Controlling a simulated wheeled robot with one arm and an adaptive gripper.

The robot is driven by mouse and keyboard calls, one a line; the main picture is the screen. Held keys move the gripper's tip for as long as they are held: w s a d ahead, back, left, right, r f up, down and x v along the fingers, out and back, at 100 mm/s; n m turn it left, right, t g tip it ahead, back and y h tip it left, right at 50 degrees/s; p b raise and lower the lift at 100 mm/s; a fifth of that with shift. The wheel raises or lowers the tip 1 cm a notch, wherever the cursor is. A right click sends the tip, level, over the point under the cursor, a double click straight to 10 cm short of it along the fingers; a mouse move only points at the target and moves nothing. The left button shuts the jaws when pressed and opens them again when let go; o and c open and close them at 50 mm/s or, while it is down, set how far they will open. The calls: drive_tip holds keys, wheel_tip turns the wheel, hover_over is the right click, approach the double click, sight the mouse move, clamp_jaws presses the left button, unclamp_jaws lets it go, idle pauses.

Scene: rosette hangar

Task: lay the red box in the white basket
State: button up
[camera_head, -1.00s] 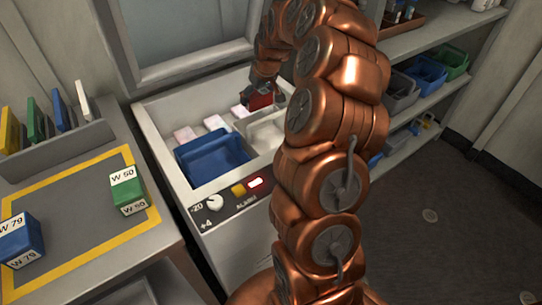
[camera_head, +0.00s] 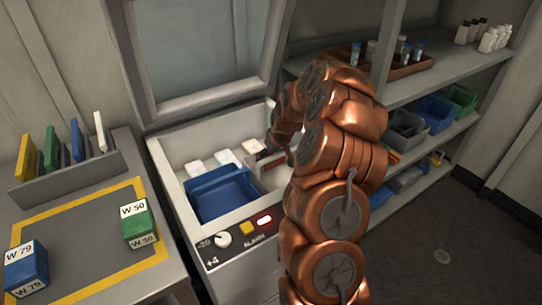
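The open chest freezer (camera_head: 170,185) holds a blue basket (camera_head: 215,195) at the front left and the white basket (camera_head: 262,180) to its right, mostly hidden behind my arm. My gripper points down into the freezer's right part. My own arm covers most of it, so its fingers and whether they hold the red box are unclear. I cannot tell whether the box touches the basket's floor.
Several pale packs (camera_head: 225,157) lie behind the baskets. The freezer's raised lid (camera_head: 205,50) stands at the back. A counter on the left carries a green box (camera_head: 138,222) and a blue box (camera_head: 26,268). Shelves (camera_head: 440,75) with bins stand at the right.

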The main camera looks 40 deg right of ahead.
drive_tip(key=shift+f+b, duration=0.35)
drive_tip(key=shift+f, duration=0.2)
drive_tip(key=o, duration=0.9)
drive_tip(key=shift+r, duration=0.1)
